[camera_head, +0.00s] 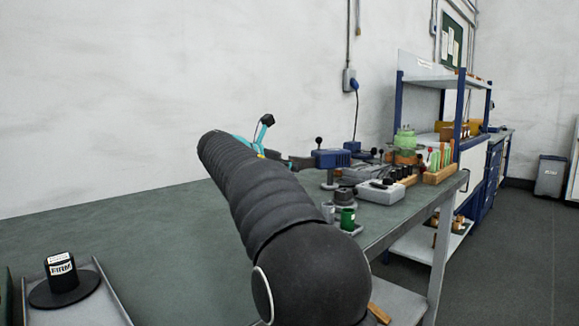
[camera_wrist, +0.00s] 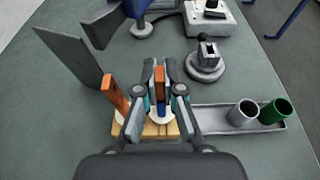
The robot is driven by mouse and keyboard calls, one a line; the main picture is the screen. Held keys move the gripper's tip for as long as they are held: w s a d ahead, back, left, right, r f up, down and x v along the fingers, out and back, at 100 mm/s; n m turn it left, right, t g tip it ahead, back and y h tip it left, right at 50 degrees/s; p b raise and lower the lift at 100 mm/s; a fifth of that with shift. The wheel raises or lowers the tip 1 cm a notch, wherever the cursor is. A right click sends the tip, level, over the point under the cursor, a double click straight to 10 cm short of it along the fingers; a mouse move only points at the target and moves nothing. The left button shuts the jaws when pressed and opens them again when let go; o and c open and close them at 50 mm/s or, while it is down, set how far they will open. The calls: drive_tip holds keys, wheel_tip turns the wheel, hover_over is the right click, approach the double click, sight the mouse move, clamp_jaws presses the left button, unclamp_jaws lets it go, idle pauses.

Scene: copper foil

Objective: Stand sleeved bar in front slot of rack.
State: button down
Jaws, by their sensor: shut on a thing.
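In the wrist view, my gripper (camera_wrist: 160,100) is shut on an upright orange bar (camera_wrist: 159,74) with a blue part (camera_wrist: 162,106) low on it, taken as the sleeved bar. The fingers hide much of it. Its lower end is over the wooden rack (camera_wrist: 151,131), near a white disc; I cannot tell whether it is seated in a slot. A second orange bar (camera_wrist: 116,95) stands at the rack's left end, with a white disc at its foot. In the head view my arm hides the rack and bars.
A grey tray (camera_wrist: 215,122) with a grey cup (camera_wrist: 242,113) and a green cup (camera_wrist: 276,110) lies right of the rack. A dark upright plate (camera_wrist: 68,56) stands to the left. A round-based fixture (camera_wrist: 206,62) stands behind.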

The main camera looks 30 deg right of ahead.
drive_tip(key=shift+f, duration=0.45)
idle(0.3)
drive_tip(key=c, duration=1.2)
unclamp_jaws()
drive_tip(key=shift+a, duration=0.1)
drive_tip(key=v, duration=1.2)
drive_tip(key=shift+r, duration=0.1)
drive_tip(key=shift+o, duration=1.4)
